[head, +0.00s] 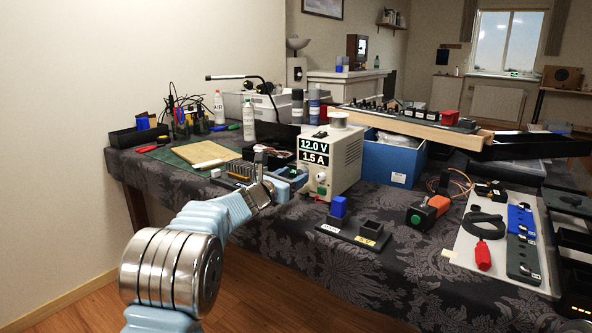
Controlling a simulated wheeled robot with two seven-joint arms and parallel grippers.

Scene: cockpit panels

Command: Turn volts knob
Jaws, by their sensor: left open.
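The cream power supply box (346,162) stands on the dark patterned table, its display reading 12.0 V and 1.5 A. Small knobs (321,177) sit on its front face below the display; their labels are too small to read. My left arm comes in from the lower left, and my left gripper (297,178) is open just left of the knobs, close to the front face. I cannot tell whether it touches a knob. The gripper partly hides the left side of the front face. My right gripper is not in view.
A small black stand with a blue block (339,206) sits in front of the supply. A blue box (393,160) stands behind it to the right. A white board with tools (470,246) lies at the right. Bottles (248,121) and a green mat (182,154) are at the left.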

